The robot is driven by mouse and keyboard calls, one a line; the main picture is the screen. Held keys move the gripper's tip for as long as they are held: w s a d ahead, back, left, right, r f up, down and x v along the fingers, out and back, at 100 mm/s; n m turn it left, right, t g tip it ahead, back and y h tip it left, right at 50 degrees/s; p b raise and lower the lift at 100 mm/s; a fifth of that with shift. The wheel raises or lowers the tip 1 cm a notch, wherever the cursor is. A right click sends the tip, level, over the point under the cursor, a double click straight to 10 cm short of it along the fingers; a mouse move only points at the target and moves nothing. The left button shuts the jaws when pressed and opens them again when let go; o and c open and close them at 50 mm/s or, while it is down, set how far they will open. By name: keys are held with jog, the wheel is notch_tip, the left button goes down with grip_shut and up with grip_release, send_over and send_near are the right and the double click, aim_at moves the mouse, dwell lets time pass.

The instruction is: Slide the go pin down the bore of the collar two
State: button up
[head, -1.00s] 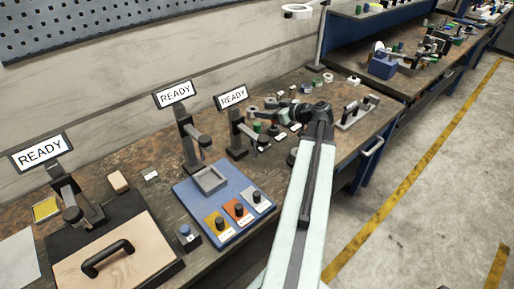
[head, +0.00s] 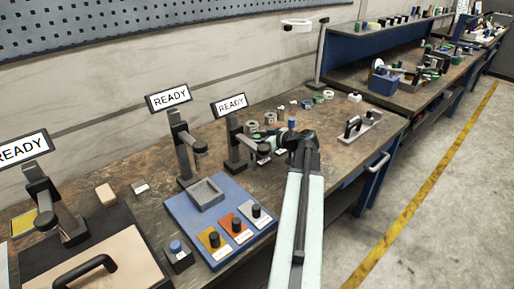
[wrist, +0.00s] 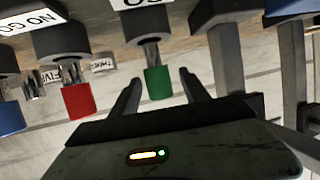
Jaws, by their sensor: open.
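In the wrist view, which looks upside down, a green-ended pin (wrist: 158,83) with a metal shank sits below a label that seems to read GO. My gripper (wrist: 158,92) is open, with one finger to each side of the green end; I see no clear contact. In the head view my gripper (head: 276,150) is small, at the end of my arm over the bench, and the pin is not clear there. Small grey collars (head: 253,125) stand behind it. One collar (wrist: 103,63) shows in the wrist view with small lettering; I cannot tell which is collar two.
A red-ended pin (wrist: 78,99) by a NO GO label and a blue-ended piece (wrist: 10,117) are beside the green one. Dark posts (wrist: 226,60) stand close on the right. A blue board with a grey tray (head: 206,194) and READY screens (head: 170,98) are left of my arm.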

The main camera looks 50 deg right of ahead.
jog(key=shift+x, duration=1.2)
jog(key=shift+s, duration=0.1)
jog(key=shift+c, duration=0.3)
grip_shut()
notch_tip(320, 180, up, 10)
jog(key=p, duration=1)
